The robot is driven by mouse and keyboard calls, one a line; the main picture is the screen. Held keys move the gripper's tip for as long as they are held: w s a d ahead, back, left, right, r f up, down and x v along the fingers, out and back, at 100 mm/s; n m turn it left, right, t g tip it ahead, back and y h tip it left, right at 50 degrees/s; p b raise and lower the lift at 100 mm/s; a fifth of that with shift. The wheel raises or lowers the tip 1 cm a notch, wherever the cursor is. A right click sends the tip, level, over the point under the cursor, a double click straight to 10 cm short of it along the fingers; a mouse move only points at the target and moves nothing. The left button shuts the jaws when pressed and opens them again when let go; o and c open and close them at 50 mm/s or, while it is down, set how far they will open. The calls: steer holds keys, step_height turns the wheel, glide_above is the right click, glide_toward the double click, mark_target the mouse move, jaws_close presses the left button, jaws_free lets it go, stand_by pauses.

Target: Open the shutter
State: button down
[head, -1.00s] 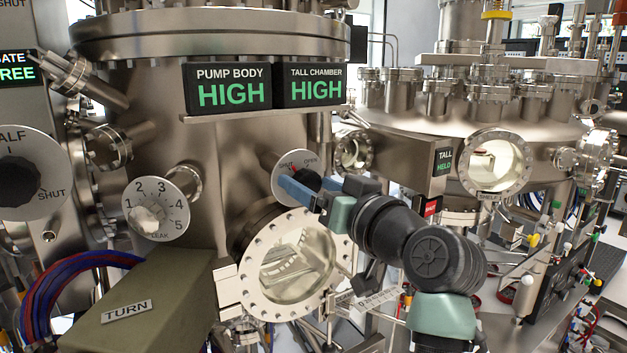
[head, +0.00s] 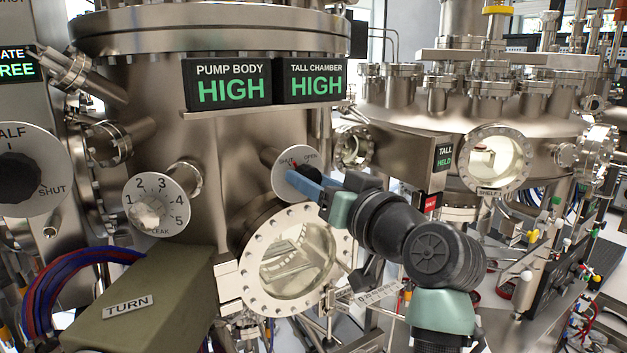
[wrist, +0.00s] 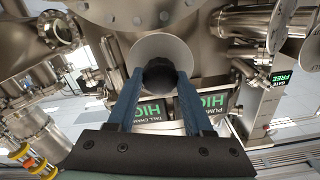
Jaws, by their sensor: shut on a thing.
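The shutter dial (head: 280,184) is a round white plate marked SHUT and OPEN on the steel chamber. A red mark shows close to SHUT. Its black knob (wrist: 160,74) is at the dial's centre, seen end-on in the wrist view. My gripper (head: 303,179) reaches in from the right, its blue fingers in front of the dial and largely covering the knob in the head view. In the wrist view my gripper (wrist: 155,80) has one finger on each side of the knob and is shut on it.
A round viewport (head: 248,282) sits just below the dial. The PUMP BODY display (head: 227,84) and TALL CHAMBER display (head: 316,80) stand above. Another chamber (head: 470,105) stands at right.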

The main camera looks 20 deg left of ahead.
steer(key=m+p, duration=0.3)
steer(key=m, duration=0.3)
steer(key=shift+r+p, duration=0.15)
steer(key=shift+p, duration=0.15)
steer(key=m+p, duration=0.3)
steer(key=m, duration=0.2)
steer(key=shift+m, duration=0.4)
steer(key=shift+f, duration=0.2)
steer(key=shift+c, duration=1.5)
jaws_free()
steer(key=b+v, duration=0.4)
steer(key=v, duration=0.9)
steer(key=shift+b, duration=0.3)
